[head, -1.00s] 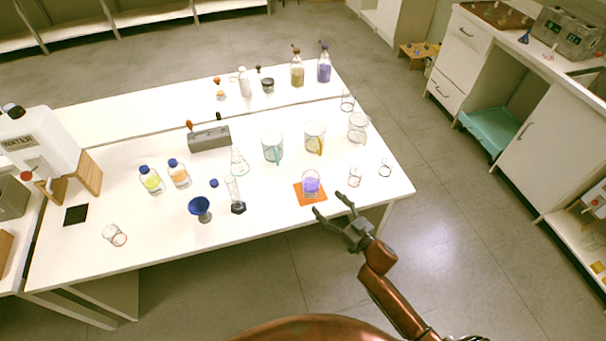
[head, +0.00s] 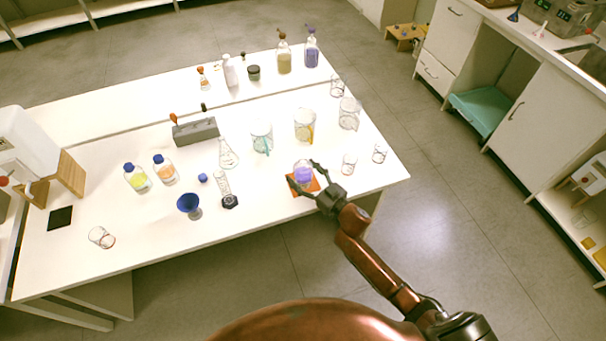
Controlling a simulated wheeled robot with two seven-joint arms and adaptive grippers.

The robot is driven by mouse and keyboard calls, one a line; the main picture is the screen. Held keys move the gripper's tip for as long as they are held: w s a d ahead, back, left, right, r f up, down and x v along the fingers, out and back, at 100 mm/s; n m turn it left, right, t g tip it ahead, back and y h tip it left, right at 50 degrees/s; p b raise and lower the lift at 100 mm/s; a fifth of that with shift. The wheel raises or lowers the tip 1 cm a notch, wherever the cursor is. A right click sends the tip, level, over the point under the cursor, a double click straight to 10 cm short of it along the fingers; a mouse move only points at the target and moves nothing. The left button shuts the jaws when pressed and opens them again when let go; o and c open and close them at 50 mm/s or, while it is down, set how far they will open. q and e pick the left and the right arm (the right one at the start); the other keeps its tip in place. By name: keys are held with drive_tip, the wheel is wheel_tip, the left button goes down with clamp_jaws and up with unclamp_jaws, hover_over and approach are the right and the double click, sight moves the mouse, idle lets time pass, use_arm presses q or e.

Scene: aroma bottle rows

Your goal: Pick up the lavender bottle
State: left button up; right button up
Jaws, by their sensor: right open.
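A taller bottle with purple liquid (head: 312,57) and a dark stopper stands at the back right of the table. No label can be read on either. My left gripper is out of view.
A black-based cylinder (head: 229,199) and blue funnel (head: 188,204) are to the left.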

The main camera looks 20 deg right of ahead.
drive_tip(key=c, duration=1.5)
drive_tip(key=shift+r, duration=0.1)
drive_tip(key=shift+c, duration=0.5)
drive_tip(key=shift+r, duration=0.1)
